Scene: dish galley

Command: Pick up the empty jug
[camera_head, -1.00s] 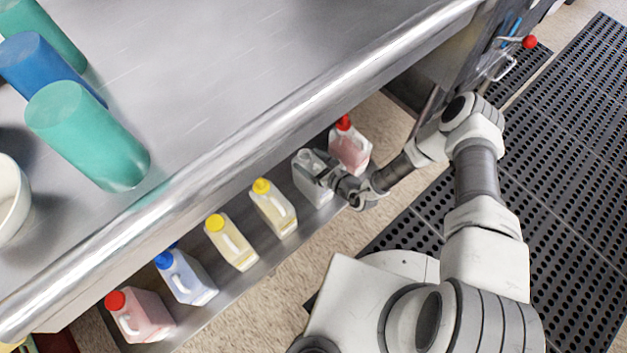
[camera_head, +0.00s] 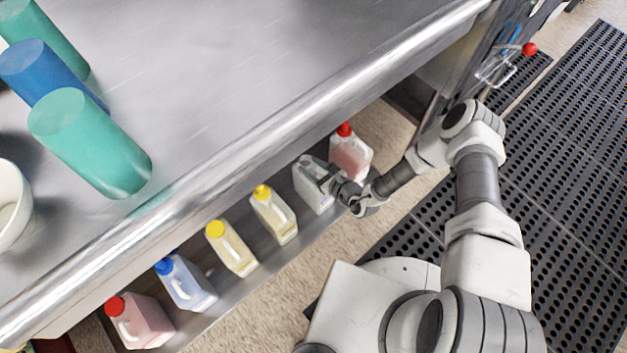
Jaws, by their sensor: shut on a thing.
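The empty jug (camera_head: 315,194) is clear grey-white with no coloured liquid. It stands on the low shelf under the counter, between a yellow-capped jug (camera_head: 274,215) on its left and a red-capped jug (camera_head: 351,154) on its right. My gripper (camera_head: 331,178) reaches in from the right and is shut on the empty jug at its upper side, by the handle. The fingertips are small and partly hidden against the jug. The jug looks upright, and I cannot tell any gap beneath it.
More jugs stand along the low shelf (camera_head: 233,281) to the left: yellow-capped (camera_head: 232,250), blue-capped (camera_head: 186,283) and red-capped (camera_head: 140,322). The steel counter (camera_head: 270,75) overhangs the shelf. Teal (camera_head: 90,140) and blue (camera_head: 40,72) cylinders stand on top. Black perforated matting (camera_head: 575,190) covers the floor at right.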

